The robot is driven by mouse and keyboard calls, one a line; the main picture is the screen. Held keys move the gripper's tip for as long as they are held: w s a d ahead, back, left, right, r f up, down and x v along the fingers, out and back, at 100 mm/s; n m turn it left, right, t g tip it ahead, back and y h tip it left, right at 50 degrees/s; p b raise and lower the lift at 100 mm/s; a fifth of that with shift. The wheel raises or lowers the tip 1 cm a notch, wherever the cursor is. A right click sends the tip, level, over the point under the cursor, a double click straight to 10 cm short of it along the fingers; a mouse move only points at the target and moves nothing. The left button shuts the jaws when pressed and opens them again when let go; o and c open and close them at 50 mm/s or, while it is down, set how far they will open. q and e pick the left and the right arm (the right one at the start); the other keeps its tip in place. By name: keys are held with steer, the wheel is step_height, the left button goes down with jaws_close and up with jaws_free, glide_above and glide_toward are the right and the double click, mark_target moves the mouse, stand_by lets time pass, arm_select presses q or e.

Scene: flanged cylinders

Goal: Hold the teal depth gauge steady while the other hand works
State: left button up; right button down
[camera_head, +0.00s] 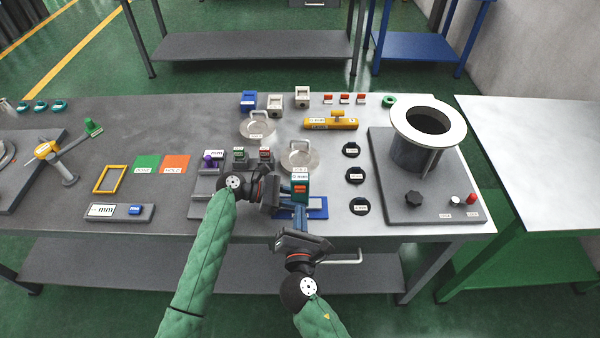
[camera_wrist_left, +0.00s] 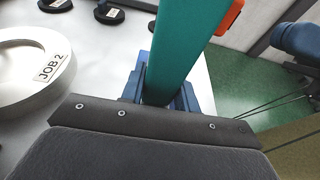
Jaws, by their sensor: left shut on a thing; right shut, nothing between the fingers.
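The teal depth gauge (camera_head: 301,181) stands near the front edge of the table, with a red-orange part and a white label on it. In the left wrist view its teal body (camera_wrist_left: 186,45) rises between my blue fingers. My left gripper (camera_head: 286,193) is shut on the gauge from its left side; its fingers also show in the left wrist view (camera_wrist_left: 160,88). My right gripper (camera_head: 300,214) is shut and empty, just in front of the gauge; I cannot tell whether they touch. A blue plate (camera_head: 319,209) lies below, partly hidden by the grippers.
A flanged grey cylinder (camera_head: 425,155) stands on a dark base plate at the right. Two round lids with handles, one labelled JOB 2 (camera_head: 299,160), lie behind the gauge. Black rings (camera_head: 355,175) lie to the right. A yellow handled tool (camera_head: 331,124) lies farther back.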

stand_by(0.3)
arm_select(q)
steer(key=o, duration=0.8)
steer(key=shift+o, duration=0.2)
steer(key=v, duration=1.2)
